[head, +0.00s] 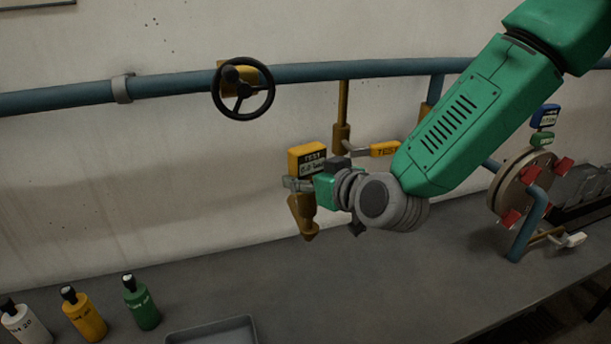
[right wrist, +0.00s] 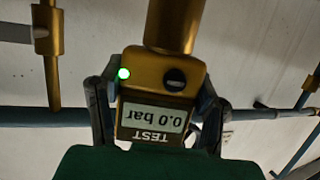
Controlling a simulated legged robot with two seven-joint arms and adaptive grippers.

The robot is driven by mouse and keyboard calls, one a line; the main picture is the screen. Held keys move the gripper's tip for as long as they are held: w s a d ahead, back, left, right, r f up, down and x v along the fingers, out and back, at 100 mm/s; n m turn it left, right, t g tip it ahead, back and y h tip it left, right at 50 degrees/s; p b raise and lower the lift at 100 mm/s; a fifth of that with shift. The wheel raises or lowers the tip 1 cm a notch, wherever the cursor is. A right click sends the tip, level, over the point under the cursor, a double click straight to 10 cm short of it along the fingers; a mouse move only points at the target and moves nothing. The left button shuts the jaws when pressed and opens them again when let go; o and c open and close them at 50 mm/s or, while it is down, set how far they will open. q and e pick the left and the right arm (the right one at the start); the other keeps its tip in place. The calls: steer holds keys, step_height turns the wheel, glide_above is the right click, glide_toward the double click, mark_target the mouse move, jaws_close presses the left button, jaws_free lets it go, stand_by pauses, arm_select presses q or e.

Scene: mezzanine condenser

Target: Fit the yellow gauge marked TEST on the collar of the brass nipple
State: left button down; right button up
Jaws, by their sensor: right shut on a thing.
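The yellow gauge marked TEST (head: 307,155) is held by my right gripper (head: 299,184), shut around its body. Its brass stem (head: 303,213) points down, slightly tilted. In the right wrist view the gauge (right wrist: 164,75) appears upside down between both fingers, with a green light and a 0.0 bar reading. The brass nipple (head: 342,108) hangs from the blue pipe, with its thicker collar (head: 342,138) at the lower end. The gauge is apart from it, to its left and lower in the head view. The nipple also shows at the left of the right wrist view (right wrist: 52,75).
A black handwheel (head: 243,88) is on the blue pipe (head: 170,86). Several bottles and a grey tray (head: 212,331) stand on the bench; a flange with red parts (head: 522,188) is at right.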

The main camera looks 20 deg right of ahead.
steer(key=shift+d+f, duration=0.1)
steer(key=shift+f, duration=0.3)
steer(key=shift+b, duration=0.3)
steer(key=shift+a, duration=0.2)
steer(key=shift+r+p, duration=0.5)
steer(key=shift+r, duration=0.05)
steer(key=shift+d, duration=0.4)
steer(key=shift+f+b, duration=1.6)
steer(key=shift+f, duration=0.45)
stand_by(0.6)
